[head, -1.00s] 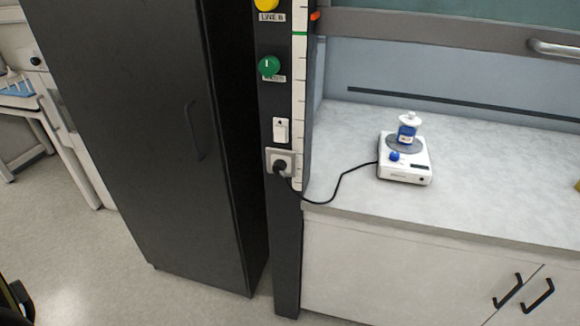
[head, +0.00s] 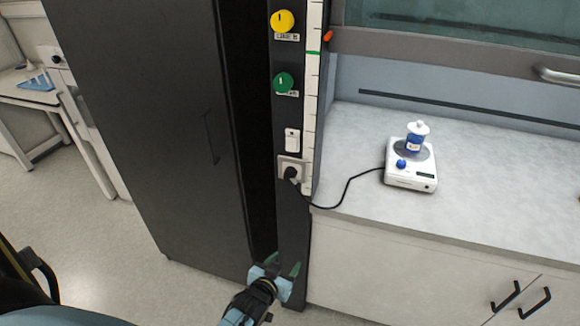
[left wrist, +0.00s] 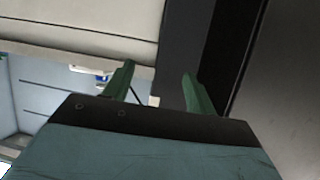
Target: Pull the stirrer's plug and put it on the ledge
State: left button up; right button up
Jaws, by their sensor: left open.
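The black plug (head: 291,173) sits in a white wall socket (head: 283,160) on the dark post. Its black cord (head: 345,192) runs right to the white stirrer (head: 411,174), which stands on the bench top with a blue-labelled bottle (head: 415,138) on it. My left gripper (head: 281,268) is open and empty, low in front of the post and well below the plug. In the left wrist view its two green fingers (left wrist: 158,85) stand apart with nothing between them. The plug cannot be made out in that view. My right gripper is not in view.
A white switch (head: 292,139) is just above the socket, with green (head: 283,82) and yellow (head: 282,20) knobs higher on the post. A tall dark cabinet (head: 150,130) stands to the left. The grey bench top (head: 490,190) is mostly clear.

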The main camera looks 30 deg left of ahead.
aim_at(288, 178)
pick_arm(q)
jog(key=w+a+r+t+y+p, duration=0.1)
jog(key=w+a+r+t, duration=0.1)
jog(key=r, duration=0.7)
jog(key=w+a+r+n+t+y+p, duration=0.1)
jog(key=w+a+r+t, duration=0.1)
jog(key=r, duration=0.7)
jog(key=shift+w+a+n+y, duration=0.3)
jog(key=shift+w+a+y, duration=0.1)
jog(key=shift+w+a, duration=0.3)
jog(key=shift+w+d, duration=0.1)
jog(key=b+x, duration=0.4)
jog(key=x, duration=0.3)
jog(key=shift+w+f, duration=0.15)
jog(key=shift+w, duration=0.15)
jog(key=shift+w+b, duration=0.3)
jog(key=shift+w, duration=0.35)
